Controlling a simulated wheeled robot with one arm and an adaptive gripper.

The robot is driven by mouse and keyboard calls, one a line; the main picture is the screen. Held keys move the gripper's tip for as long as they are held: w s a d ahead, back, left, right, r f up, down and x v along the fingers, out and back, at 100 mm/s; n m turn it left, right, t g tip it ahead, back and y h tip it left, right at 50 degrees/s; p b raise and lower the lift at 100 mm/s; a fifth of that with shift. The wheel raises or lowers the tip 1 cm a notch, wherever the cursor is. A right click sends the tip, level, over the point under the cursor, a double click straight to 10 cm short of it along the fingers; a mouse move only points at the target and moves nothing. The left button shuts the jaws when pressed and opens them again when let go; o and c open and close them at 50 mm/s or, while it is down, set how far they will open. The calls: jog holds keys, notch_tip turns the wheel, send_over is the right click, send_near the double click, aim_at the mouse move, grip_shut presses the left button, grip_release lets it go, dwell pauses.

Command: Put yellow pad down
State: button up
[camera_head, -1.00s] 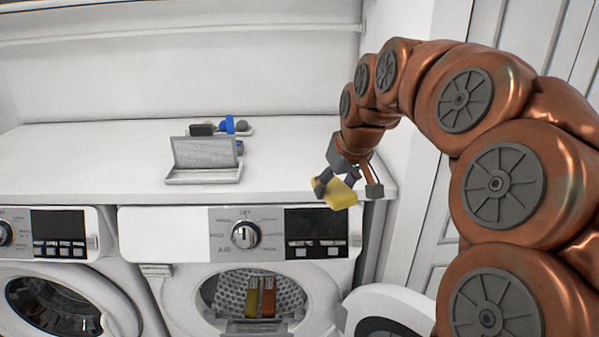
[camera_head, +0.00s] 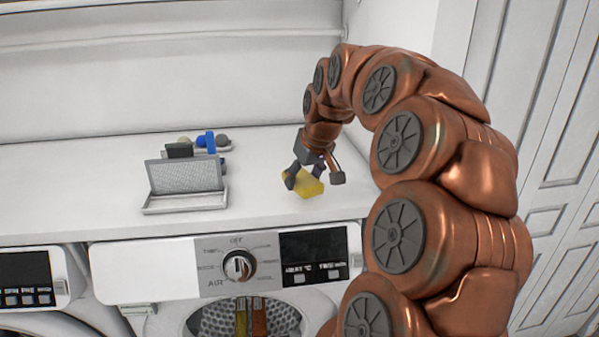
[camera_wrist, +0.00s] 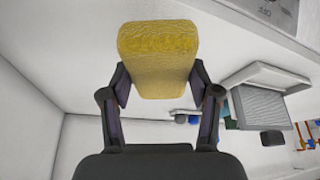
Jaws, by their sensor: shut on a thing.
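The yellow pad (camera_head: 302,184) is a flat, textured sponge-like block in my gripper (camera_head: 315,180). In the head view it is over the right part of the white countertop (camera_head: 262,206), close to the surface; I cannot tell whether it touches. In the wrist view the yellow pad (camera_wrist: 157,58) sits between the two fingers of my gripper (camera_wrist: 158,90), which press on its sides. Part of the pad is hidden behind the fingers in the head view.
A grey mesh-backed tray (camera_head: 185,203) stands left of the gripper, with a blue item (camera_head: 206,141) and small dark items behind it. A washer with a control knob (camera_head: 238,266) is below the counter's front edge. Counter around the pad is clear.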

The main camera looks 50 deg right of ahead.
jog(key=w+d, duration=0.1)
jog(key=w, duration=0.1)
jog(key=w+d+p, duration=0.1)
jog(key=w+d, duration=0.1)
jog(key=w+d+f+p, duration=0.1)
jog(key=w+d, duration=0.1)
jog(key=shift+w+d, duration=0.2)
jog(key=shift+w+d, duration=0.2)
jog(key=shift+f+p, duration=0.6)
jog(key=shift+f, duration=1.1)
jog(key=shift+f, duration=0.15)
jog(key=o, duration=1.2)
jog(key=shift+o, duration=0.2)
